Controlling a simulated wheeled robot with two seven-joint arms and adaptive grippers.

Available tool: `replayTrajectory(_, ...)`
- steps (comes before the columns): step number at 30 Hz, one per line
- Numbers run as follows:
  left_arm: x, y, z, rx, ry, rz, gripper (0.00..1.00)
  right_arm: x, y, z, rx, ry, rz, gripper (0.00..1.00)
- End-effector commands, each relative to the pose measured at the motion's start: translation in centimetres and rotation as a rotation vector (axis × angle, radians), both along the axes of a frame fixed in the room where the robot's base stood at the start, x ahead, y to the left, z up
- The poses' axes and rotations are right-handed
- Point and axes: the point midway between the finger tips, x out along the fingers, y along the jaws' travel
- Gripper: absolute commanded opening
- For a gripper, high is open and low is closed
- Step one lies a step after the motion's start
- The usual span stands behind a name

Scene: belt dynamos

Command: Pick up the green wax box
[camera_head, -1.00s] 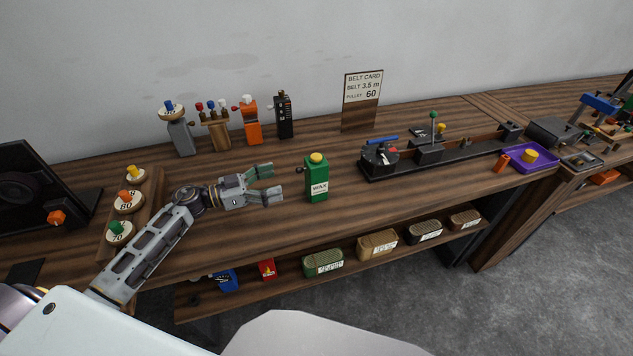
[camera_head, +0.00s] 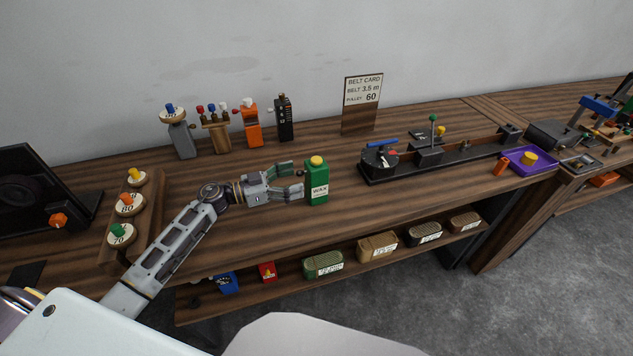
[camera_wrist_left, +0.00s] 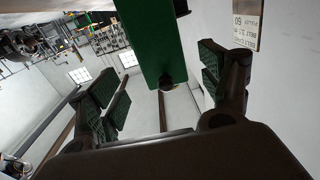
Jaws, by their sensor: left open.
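The green wax box (camera_head: 317,185) stands upright on the wooden bench, with a yellow knob on top and a white label reading WAX. My left gripper (camera_head: 296,180) is open, just left of the box, its fingertips at the box's left side. In the left wrist view the green wax box (camera_wrist_left: 150,35) shows at the top, between the two spread fingers of my left gripper (camera_wrist_left: 160,85). A small dark knob on the box faces the palm. I cannot tell whether a finger touches the box. My right gripper is not in view.
A belt card (camera_head: 361,103) stands behind. A black belt fixture (camera_head: 430,155) is to the right, with a purple tray (camera_head: 531,159) beyond. Several small coloured devices stand at the back left. A pulley rack (camera_head: 151,215) is left of my arm. The bench around the box is clear.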

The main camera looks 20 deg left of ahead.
Motion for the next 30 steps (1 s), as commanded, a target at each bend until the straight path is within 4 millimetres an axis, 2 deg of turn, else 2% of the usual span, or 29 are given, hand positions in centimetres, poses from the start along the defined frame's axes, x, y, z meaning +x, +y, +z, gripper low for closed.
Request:
replayTrajectory(7, 1.3, -1.7, 0.0, 0.0, -0.001, 0.001, 0.79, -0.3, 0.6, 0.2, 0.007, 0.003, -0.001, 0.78)
replayTrajectory(18, 1.5, -2.0, 0.0, 0.0, 0.0, 0.001, 0.79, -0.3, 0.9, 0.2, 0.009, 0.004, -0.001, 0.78)
replayTrajectory(25, 1.8, -2.3, 0.0, -0.001, -0.001, 0.001, 0.79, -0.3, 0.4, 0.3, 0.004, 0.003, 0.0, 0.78)
replayTrajectory(30, 2.6, -3.2, 0.1, -0.003, -0.001, 0.0, 0.79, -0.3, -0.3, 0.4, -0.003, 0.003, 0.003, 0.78)
